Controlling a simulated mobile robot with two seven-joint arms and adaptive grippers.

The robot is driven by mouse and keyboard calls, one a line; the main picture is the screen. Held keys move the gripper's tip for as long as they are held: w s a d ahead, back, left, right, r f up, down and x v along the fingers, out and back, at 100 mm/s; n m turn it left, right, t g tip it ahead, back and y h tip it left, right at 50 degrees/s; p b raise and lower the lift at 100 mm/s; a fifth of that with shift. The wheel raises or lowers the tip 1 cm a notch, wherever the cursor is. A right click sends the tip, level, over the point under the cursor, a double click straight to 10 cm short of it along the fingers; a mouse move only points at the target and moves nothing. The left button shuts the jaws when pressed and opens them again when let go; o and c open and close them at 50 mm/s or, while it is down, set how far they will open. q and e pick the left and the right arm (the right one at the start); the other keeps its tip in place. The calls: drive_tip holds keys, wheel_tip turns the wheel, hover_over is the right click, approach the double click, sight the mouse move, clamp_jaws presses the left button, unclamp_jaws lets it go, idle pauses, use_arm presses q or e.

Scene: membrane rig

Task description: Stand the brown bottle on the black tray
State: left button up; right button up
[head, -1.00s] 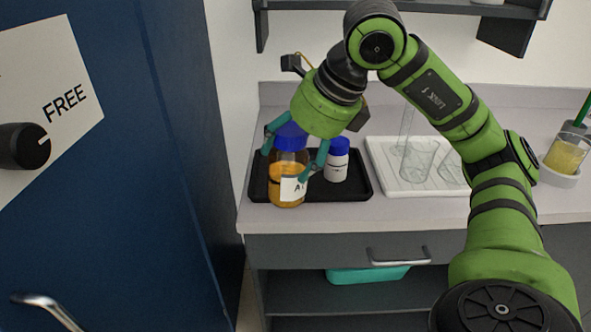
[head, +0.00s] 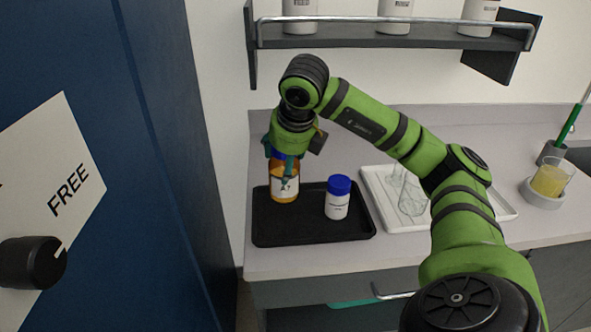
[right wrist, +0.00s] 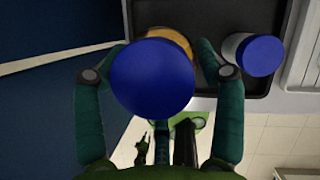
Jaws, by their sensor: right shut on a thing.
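The brown bottle (head: 285,187), amber with a white label and a blue cap, is upright in my right gripper (head: 279,166). The gripper is shut on it from above, a finger on either side. The bottle is at the back left of the black tray (head: 300,234); I cannot tell whether its base touches the tray. In the right wrist view the bottle's blue cap (right wrist: 153,80) hides most of its body, and the dark tray (right wrist: 219,92) lies beyond. My left gripper is not in view.
A white jar with a blue cap (head: 337,203) stands on the tray, right of the bottle. A white tray (head: 376,190) with glassware is further right. A blue cabinet (head: 160,150) stands close on the left. The black tray's front left is bare.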

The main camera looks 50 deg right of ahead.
drive_tip(key=shift+f, duration=1.15)
wheel_tip(320, 180, down, 4)
drive_tip(key=shift+f+p, duration=0.2)
drive_tip(key=shift+p, duration=0.1)
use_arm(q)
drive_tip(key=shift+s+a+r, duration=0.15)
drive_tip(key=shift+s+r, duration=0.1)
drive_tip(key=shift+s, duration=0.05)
use_arm(e)
drive_tip(key=shift+f, duration=0.2)
drive_tip(key=o, duration=1.6)
drive_tip(key=shift+c, duration=0.2)
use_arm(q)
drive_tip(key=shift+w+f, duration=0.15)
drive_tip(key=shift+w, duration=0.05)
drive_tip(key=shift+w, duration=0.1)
